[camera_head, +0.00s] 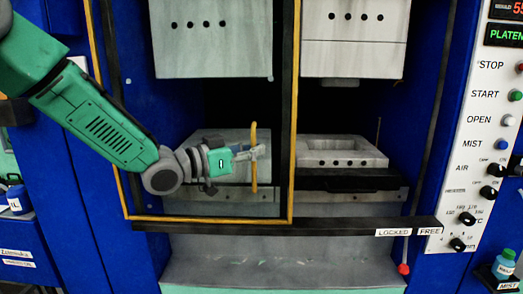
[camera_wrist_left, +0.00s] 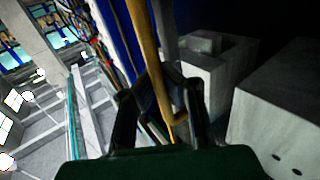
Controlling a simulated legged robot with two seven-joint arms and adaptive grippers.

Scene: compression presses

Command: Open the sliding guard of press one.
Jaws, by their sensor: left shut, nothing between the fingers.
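The sliding guard (camera_head: 206,219) of the press is a yellow-edged frame with a clear pane. It covers the left half of the press opening, and the right half is uncovered. Its upright yellow handle (camera_head: 253,170) is near the guard's right edge. My left gripper (camera_head: 256,152) reaches in from the left and is shut, its tips at the handle. In the left wrist view the handle (camera_wrist_left: 147,45) runs down by the fingers of the gripper (camera_wrist_left: 160,100). I cannot tell whether they touch it. My right gripper is not in view.
A lever with a red knob (camera_head: 403,269) hangs below the LOCKED (camera_head: 393,232) and FREE (camera_head: 429,231) labels. A control panel (camera_head: 480,130) stands at the right. A mould block (camera_head: 340,152) sits in the uncovered half. A bottle (camera_head: 503,264) stands at lower right.

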